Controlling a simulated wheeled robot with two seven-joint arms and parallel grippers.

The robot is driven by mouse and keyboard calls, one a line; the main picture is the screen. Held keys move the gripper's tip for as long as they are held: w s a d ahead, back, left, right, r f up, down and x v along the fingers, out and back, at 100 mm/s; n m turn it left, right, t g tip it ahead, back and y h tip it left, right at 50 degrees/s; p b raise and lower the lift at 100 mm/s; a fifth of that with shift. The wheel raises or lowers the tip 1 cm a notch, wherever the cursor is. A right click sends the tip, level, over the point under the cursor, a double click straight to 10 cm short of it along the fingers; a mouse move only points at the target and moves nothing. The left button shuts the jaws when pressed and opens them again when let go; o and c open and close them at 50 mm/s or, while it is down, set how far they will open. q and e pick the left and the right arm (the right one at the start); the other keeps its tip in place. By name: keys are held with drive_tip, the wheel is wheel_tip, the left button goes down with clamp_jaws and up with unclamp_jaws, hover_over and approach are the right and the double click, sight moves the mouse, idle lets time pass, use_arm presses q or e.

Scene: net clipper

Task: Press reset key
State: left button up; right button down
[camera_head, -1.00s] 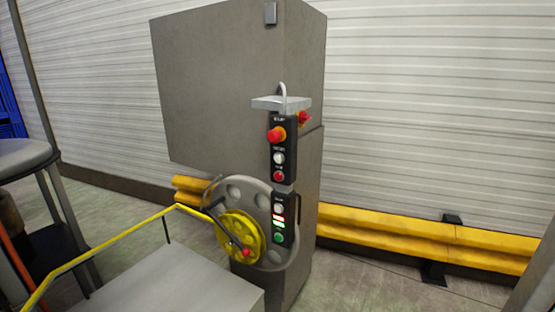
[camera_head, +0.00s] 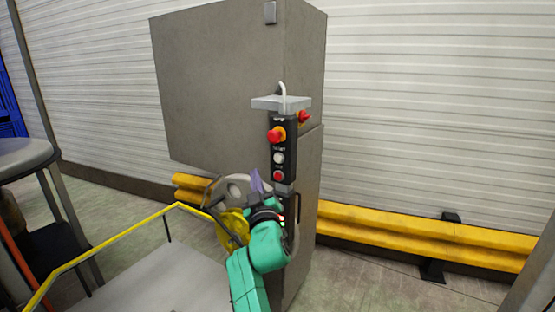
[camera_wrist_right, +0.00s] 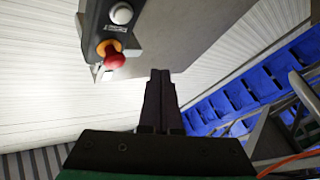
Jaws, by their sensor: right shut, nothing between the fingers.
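A black control box (camera_head: 290,150) hangs on the front edge of the grey cabinet. It has a red mushroom button (camera_head: 277,134) at the top, a white round button (camera_head: 278,157) below it and a red round button (camera_head: 279,176) at the bottom. Their labels are too small to read. My right gripper (camera_head: 256,182) is shut and empty, just left of the lower part of this box. In the right wrist view the shut fingers (camera_wrist_right: 160,78) are apart from the red mushroom button (camera_wrist_right: 113,56) and white button (camera_wrist_right: 121,13). My left gripper is out of view.
The grey cabinet (camera_head: 220,90) stands before a white corrugated wall (camera_head: 430,100). A yellow rail (camera_head: 110,238) and a yellow barrier (camera_head: 420,235) flank the cabinet.

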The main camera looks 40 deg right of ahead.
sight(278, 158)
drive_tip(key=shift+w+d, duration=0.1)
drive_tip(key=d, duration=0.2)
drive_tip(key=w+d+p, duration=0.1)
drive_tip(key=d, duration=0.2)
drive_tip(key=w+d, duration=0.1)
drive_tip(key=d, duration=0.2)
drive_tip(key=shift+w+d+p, duration=0.2)
drive_tip(key=shift+w+p, duration=0.05)
drive_tip(key=shift+p, duration=0.05)
idle(1.9)
drive_tip(key=shift+w+d, duration=0.1)
drive_tip(key=shift+d, duration=0.3)
drive_tip(key=shift+w+d, duration=0.1)
drive_tip(key=shift+d, duration=0.25)
idle(0.6)
drive_tip(key=shift+s+a, duration=0.25)
drive_tip(key=shift+a, duration=0.55)
